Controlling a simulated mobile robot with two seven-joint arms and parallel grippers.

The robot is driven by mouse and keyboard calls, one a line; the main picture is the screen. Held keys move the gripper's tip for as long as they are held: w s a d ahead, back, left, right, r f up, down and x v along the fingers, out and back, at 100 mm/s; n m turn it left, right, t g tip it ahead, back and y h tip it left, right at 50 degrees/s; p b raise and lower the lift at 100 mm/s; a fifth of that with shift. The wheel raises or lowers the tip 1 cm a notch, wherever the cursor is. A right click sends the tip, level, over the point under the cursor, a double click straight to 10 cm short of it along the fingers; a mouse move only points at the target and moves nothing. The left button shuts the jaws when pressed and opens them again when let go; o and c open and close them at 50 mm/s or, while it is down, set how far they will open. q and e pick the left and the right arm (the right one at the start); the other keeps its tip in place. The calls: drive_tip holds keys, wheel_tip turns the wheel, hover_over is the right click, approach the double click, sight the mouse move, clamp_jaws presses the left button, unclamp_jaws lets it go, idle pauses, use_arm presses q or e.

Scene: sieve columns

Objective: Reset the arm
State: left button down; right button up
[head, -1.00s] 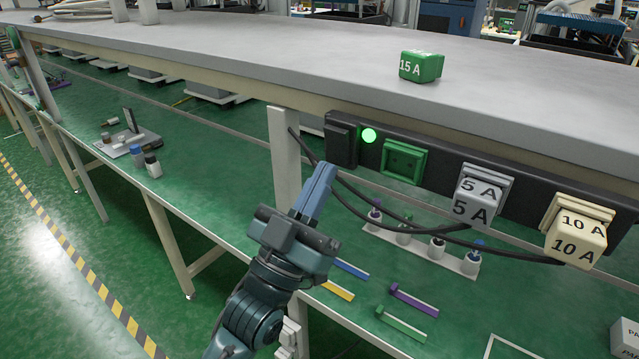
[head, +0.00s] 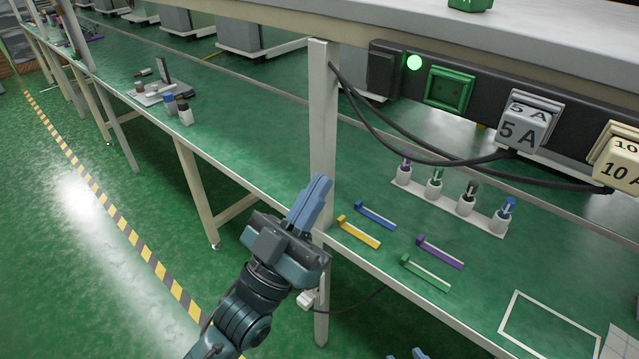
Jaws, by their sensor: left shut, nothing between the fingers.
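My left gripper (head: 312,203) is in the lower middle of the head view, on an arm that comes up from the bottom. It is shut, its fingers are together and they hold nothing. It shows in front of the table leg (head: 322,120), to the left of the coloured pieces.
A dark power strip (head: 480,100) with a lit green light, an empty green socket (head: 449,90), a grey 5 A plug (head: 524,127) and a cream 10 A plug (head: 618,162) runs under the shelf. A bottle rack (head: 450,203) and several coloured pieces lie on the green table.

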use_arm(q)
drive_tip(key=a+f+n+g+y+p, duration=0.25)
drive_tip(key=f+y, duration=0.45)
drive_tip(key=f, duration=0.6)
drive_tip(key=s+a+f+g+y, duration=0.1)
drive_tip(key=s+a+f+g, duration=0.1)
drive_tip(key=f, duration=0.3)
drive_tip(key=s+a+f+n+g+y, duration=0.1)
drive_tip(key=s+a+f+g+y, duration=0.1)
drive_tip(key=s+f, duration=0.3)
drive_tip(key=s+a+f+g+y+p, duration=0.1)
drive_tip(key=s+a+f+g+y, duration=0.1)
drive_tip(key=s+a+f+g, duration=0.1)
wheel_tip(320, 180, down, 3)
drive_tip(key=shift+s+a+r+n+g, duration=0.1)
drive_tip(key=shift+s+a+n+g, duration=0.25)
drive_tip(key=shift+g, duration=0.2)
